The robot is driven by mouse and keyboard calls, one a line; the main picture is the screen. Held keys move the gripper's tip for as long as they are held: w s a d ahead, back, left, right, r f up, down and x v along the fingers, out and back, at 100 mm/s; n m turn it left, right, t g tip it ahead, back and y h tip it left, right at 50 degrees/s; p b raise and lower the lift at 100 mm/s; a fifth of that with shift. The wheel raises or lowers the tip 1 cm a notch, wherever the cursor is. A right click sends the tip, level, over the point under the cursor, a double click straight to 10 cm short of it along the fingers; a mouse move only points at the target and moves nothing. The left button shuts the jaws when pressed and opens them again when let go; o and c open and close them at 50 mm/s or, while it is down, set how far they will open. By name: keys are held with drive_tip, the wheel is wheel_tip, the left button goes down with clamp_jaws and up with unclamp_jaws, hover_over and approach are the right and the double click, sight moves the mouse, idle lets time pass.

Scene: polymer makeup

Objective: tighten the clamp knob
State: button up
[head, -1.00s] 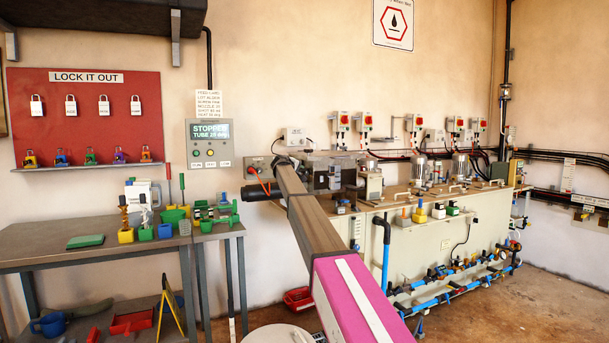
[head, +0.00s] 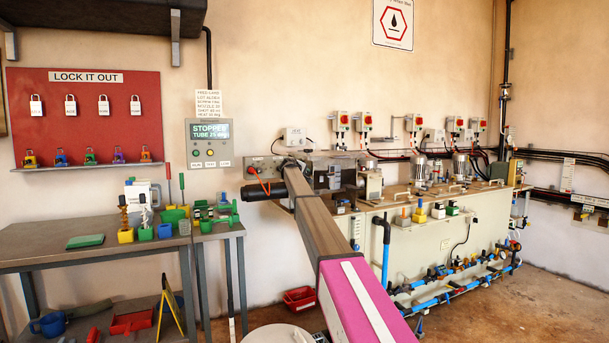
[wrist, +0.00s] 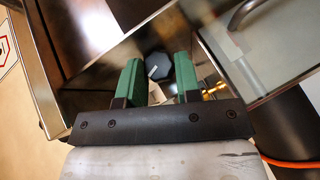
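The clamp knob (wrist: 158,66) is a dark faceted knob with a white mark on its lower left, seen in the wrist view. My gripper (wrist: 159,77) has two green fingers, spread apart, with the knob lined up between their tips. Slim gaps seem to show at the knob's sides; I cannot tell whether either finger touches it. In the head view my arm reaches to the left end of the long bench, and the gripper and knob cannot be made out there.
Shiny metal panels surround the knob. A brass fitting (wrist: 214,90) sits close by the right finger, and a curved handle (wrist: 243,13) is at upper right. In the head view, a control box (head: 210,143) reads STOPPED, left of my arm.

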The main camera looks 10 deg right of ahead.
drive_tip(key=shift+r+m+g+y, duration=0.1)
drive_tip(key=shift+m+g+y, duration=0.25)
drive_tip(key=shift+y, duration=0.25)
drive_tip(key=o, duration=0.6)
drive_tip(key=v, duration=1)
drive_tip(key=shift+s+a+r, duration=0.2)
drive_tip(key=shift+s+a, duration=0.05)
drive_tip(key=shift+s, duration=0.05)
